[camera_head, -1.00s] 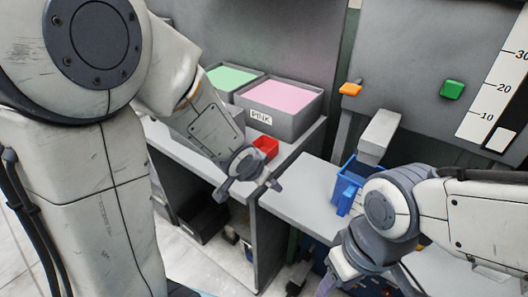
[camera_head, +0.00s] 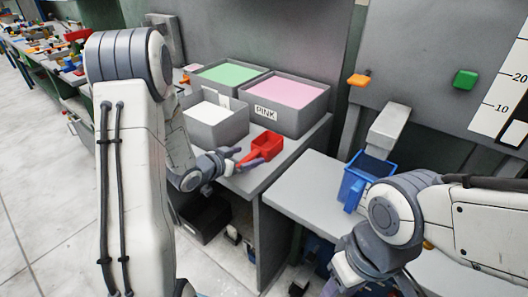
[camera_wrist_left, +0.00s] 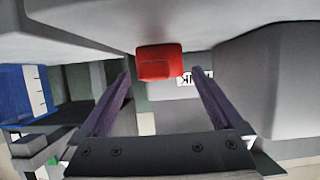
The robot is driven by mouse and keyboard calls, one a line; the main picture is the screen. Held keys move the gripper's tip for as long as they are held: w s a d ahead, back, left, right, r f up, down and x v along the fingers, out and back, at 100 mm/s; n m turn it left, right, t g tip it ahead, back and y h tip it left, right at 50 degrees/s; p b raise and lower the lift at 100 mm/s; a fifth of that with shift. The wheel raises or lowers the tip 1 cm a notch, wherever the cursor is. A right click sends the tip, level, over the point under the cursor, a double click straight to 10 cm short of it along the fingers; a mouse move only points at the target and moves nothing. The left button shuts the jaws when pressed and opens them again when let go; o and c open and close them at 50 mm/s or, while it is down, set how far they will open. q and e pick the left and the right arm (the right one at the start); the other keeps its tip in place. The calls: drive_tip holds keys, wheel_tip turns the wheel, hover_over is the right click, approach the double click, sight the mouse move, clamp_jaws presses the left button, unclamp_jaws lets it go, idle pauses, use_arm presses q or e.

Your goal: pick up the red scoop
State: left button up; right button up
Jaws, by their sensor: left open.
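The red scoop (camera_head: 267,146) rests on the grey shelf top in front of the PINK bin, its handle pointing toward my left gripper (camera_head: 246,158). My left gripper is open, with its fingers reaching toward the scoop's handle. In the left wrist view the red scoop (camera_wrist_left: 160,62) shows between and just beyond the two purple fingertips (camera_wrist_left: 156,75). I see no finger clearly touching it. My right gripper is at the bottom of the head view, its fingertips cut off by the frame edge.
Bins of pink (camera_head: 288,104), green (camera_head: 229,75) and white (camera_head: 215,122) material stand behind and left of the scoop. Orange (camera_head: 359,80) and green (camera_head: 465,79) buttons are on the press behind.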

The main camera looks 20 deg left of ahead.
sight(254, 152)
use_arm(q)
drive_tip(key=x, duration=0.5)
drive_tip(key=shift+d+r+p, duration=0.1)
drive_tip(key=shift+r+p, duration=0.05)
drive_tip(key=shift+p, duration=0.2)
drive_tip(key=c, duration=1.1)
drive_tip(key=shift+r, duration=0.15)
